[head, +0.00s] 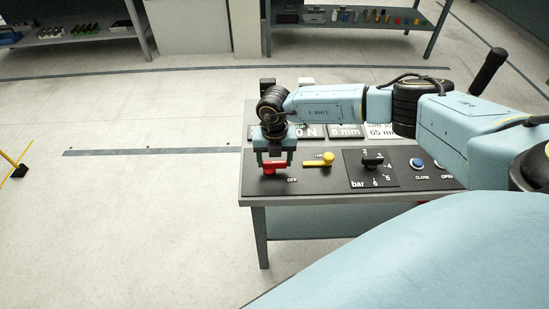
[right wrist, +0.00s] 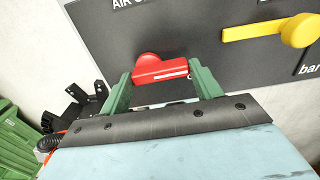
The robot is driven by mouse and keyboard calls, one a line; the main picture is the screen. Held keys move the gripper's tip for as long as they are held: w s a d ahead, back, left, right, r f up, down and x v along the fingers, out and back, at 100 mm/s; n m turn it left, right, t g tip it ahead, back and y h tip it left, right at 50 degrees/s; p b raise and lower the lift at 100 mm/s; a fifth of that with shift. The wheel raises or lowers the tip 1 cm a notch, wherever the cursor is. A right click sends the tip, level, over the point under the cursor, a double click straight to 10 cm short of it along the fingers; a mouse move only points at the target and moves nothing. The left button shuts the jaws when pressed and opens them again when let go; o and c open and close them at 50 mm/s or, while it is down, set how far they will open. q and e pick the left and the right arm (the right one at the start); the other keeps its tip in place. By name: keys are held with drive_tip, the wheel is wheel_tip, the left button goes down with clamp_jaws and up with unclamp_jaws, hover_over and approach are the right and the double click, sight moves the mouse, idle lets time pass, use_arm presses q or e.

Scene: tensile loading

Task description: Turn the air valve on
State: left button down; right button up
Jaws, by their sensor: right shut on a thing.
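The red air valve handle (head: 274,168) sits at the left end of the black control panel, just above the label "OFF". My right gripper (head: 274,163) reaches down over it. In the right wrist view the red handle (right wrist: 160,69) lies between the two green fingers (right wrist: 164,80), which are shut on it. The handle's bar points sideways, with its round hub at the upper left. The "AIR" label above it is cut off at the picture's top edge. My left gripper is not in view.
Right of the valve are a yellow lever (head: 320,161), a black bar knob (head: 373,160) and a blue button (head: 417,163). The panel is on a grey table (head: 330,199). Shelves (head: 350,18) stand far back. The floor at left is largely clear.

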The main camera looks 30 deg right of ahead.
drive_tip(key=n, duration=0.3)
drive_tip(key=shift+w+d+n+b, duration=0.1)
drive_tip(key=shift+w+n+b, duration=0.15)
drive_tip(key=shift+n+b, duration=0.15)
drive_tip(key=shift+w+n, duration=0.15)
drive_tip(key=shift+n, duration=0.75)
drive_tip(key=n, duration=0.1)
drive_tip(key=n+b, duration=0.1)
drive_tip(key=n, duration=0.1)
drive_tip(key=shift+w+n, duration=0.25)
drive_tip(key=shift+n, duration=0.05)
drive_tip(key=n, duration=0.1)
drive_tip(key=n+b, duration=0.1)
drive_tip(key=n, duration=0.1)
drive_tip(key=shift+w+n, duration=0.2)
drive_tip(key=shift+n, duration=0.1)
drive_tip(key=shift+w+n+b, duration=0.1)
drive_tip(key=shift+n+b, duration=0.45)
drive_tip(key=shift+n, duration=0.35)
drive_tip(key=shift+w+a+n+b, duration=0.1)
drive_tip(key=shift+a+n+b, duration=0.2)
drive_tip(key=shift+n, duration=0.7)
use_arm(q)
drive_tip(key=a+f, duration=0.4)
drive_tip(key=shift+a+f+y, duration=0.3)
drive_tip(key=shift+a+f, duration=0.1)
use_arm(e)
drive_tip(key=shift+n, duration=0.5)
drive_tip(key=shift+r+n, duration=0.1)
drive_tip(key=shift+n, duration=0.2)
